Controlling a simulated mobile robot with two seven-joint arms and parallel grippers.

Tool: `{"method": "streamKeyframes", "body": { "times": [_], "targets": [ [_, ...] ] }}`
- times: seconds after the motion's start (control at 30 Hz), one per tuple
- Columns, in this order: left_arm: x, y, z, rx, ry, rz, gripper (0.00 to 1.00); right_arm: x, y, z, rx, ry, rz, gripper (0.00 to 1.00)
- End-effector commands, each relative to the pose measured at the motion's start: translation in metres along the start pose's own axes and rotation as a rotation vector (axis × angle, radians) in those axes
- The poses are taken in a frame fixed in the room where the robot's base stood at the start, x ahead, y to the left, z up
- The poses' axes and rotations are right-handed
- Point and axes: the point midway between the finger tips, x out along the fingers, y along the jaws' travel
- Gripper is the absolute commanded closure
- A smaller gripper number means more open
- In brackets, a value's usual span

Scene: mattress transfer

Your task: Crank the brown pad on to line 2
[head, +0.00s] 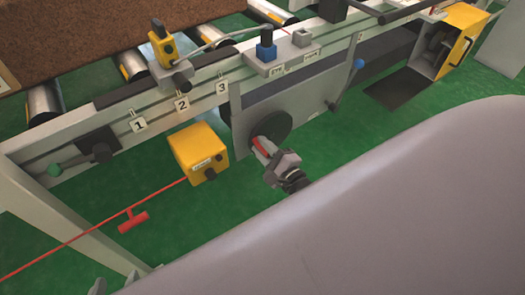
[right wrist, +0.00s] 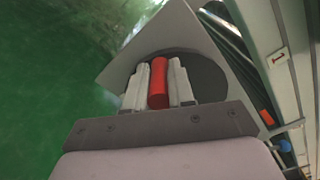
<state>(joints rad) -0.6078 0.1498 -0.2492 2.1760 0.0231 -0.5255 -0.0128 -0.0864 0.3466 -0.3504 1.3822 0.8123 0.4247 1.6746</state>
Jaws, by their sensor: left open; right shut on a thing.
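The brown pad (head: 110,35) lies on the rollers at the upper left of the head view; part of it is outside the picture. Number plates 1 (head: 139,124), 2 (head: 182,103) and 3 (head: 222,87) sit along the grey rail. The dark crank disc (head: 271,126) is on the grey front panel. My right gripper (head: 264,148) is shut on its red handle, which shows between the fingers in the right wrist view (right wrist: 158,84). My left gripper (head: 116,284) is open at the bottom left edge, with only its fingertips showing.
A yellow sensor (head: 161,45) stands on a bracket above plate 2. A yellow box (head: 199,150) with a red pull cord hangs below the rail.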

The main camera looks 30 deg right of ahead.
Motion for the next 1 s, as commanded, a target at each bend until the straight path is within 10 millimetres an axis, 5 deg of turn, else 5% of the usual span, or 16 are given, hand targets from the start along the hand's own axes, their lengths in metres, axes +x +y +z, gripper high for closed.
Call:
{"method": "streamKeyframes", "body": {
  "times": [0.87,0.9,0.97,1.0],
  "targets": [
    [-0.0005,0.0009,-0.0064,0.013,0.013,0.006,0.41,-0.0010,-0.0090,0.0004,0.154,0.001,0.003,1.00],
    [-0.0004,0.0009,-0.0060,0.013,0.013,0.006,0.41,-0.0010,-0.0089,0.0004,0.154,0.001,0.003,0.67],
    [-0.0003,0.0009,-0.0055,0.013,0.012,0.006,0.41,-0.0010,-0.0090,0.0004,0.154,0.001,0.003,0.52],
    [-0.0002,0.0009,-0.0053,0.013,0.011,0.006,0.41,-0.0008,-0.0091,0.0004,0.154,0.001,0.002,0.52]
  ]
}}
